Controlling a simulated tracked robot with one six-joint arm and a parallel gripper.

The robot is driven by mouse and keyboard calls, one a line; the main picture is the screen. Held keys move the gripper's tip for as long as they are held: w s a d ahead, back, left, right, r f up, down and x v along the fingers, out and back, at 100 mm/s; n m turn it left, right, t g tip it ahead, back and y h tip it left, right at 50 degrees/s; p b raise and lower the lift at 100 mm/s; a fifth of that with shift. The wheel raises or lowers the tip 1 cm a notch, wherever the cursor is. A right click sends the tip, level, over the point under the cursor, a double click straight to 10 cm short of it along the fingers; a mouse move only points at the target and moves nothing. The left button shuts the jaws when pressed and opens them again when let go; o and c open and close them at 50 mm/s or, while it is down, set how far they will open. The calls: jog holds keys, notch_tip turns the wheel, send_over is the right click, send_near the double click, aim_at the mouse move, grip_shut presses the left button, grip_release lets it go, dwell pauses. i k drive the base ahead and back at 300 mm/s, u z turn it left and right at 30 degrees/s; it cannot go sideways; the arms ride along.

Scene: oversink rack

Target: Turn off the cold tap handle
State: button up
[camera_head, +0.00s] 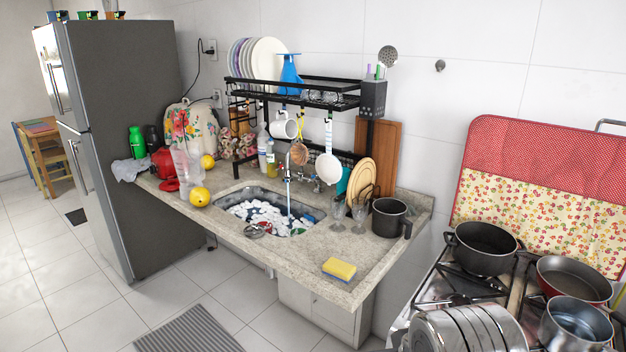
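A chrome tap (287,170) stands at the back of the sink, below the black rack. A thin pale stream (289,205) runs down from it into the sink basin (312,214), which holds white foam or dishes. A small chrome handle-like part (317,185) shows to the right of the tap, partly behind hanging utensils. I cannot tell which handle is the cold one or how far it is turned. My gripper is not in view.
The black oversink rack (300,92) holds plates; a mug (284,128) and utensils hang low near the tap. Two glasses (338,216) and a dark pot (389,218) stand right of the sink. A yellow sponge (339,268) lies on the front counter. Floor (175,300) ahead is mostly clear.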

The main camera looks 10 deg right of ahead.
aim_at(314, 177)
jog(key=u, duration=0.05)
jog(key=k, duration=0.65)
jog(key=u, duration=0.2)
jog(key=i, duration=0.55)
jog(key=u, duration=0.45)
jog(key=i, duration=2.65)
jog(key=z, duration=0.5)
